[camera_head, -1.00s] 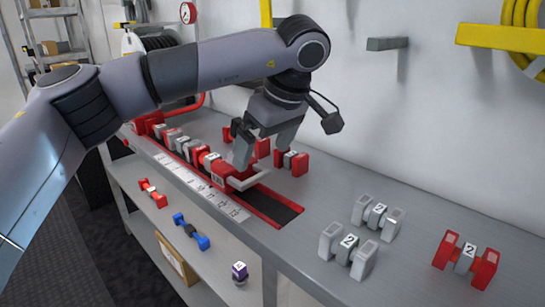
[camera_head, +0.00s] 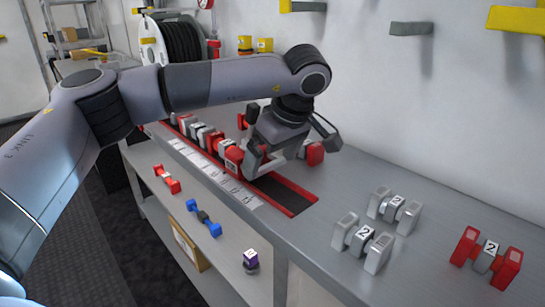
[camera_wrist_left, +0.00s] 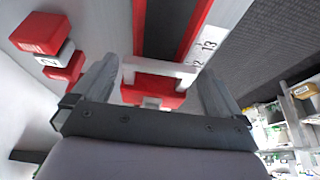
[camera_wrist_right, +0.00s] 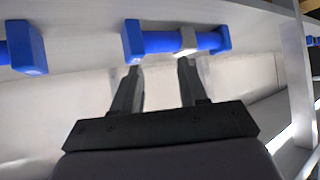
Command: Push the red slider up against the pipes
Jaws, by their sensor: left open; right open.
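The red slider (camera_head: 234,156), with a pale handle bar, sits in the red-edged track (camera_head: 298,206) on the bench. A row of red and grey pipes (camera_head: 201,134) lies in the track beyond it, partly hidden by my arm. My left gripper (camera_head: 258,160) is open and low at the slider's handle. In the left wrist view, the fingers stand on either side of the slider (camera_wrist_left: 150,92) and its white handle bar (camera_wrist_left: 160,68); I cannot tell whether they touch it. My right gripper (camera_wrist_right: 160,68) is open and empty, with a blue pipe piece (camera_wrist_right: 160,42) just beyond its tips.
A numbered scale (camera_head: 215,172) runs along the track's front. Behind my left gripper stands a red piece (camera_head: 314,153). Grey pieces (camera_head: 364,244) and a red piece (camera_head: 487,256) stand on the right. The lower shelf holds red, blue (camera_head: 204,218) and purple pieces.

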